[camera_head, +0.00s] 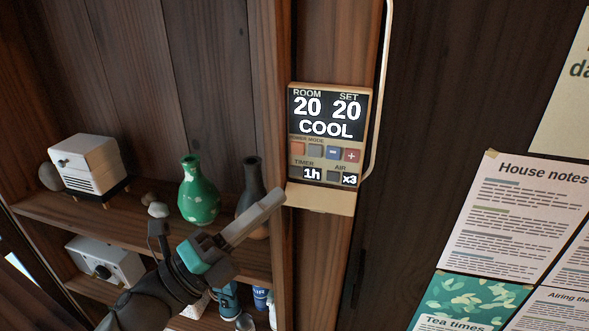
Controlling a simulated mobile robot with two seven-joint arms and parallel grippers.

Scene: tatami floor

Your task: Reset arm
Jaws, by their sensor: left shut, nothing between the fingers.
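My left arm comes in from the lower left, and my left gripper (272,204) is shut and empty. It points up and to the right, in front of the shelf and close below the wall control panel (327,133) in the picture. I cannot tell whether it touches anything. The panel has a wooden frame, and its lit display reads ROOM 20, SET 20, COOL, with 1h and x3 below. My right gripper is not in view.
A wooden shelf (130,228) at the left holds a white box (88,163), a green vase (199,190) and a dark vase (252,188), partly behind my gripper. Another white device (105,262) and cups stand lower. Paper notes (515,215) hang at the right.

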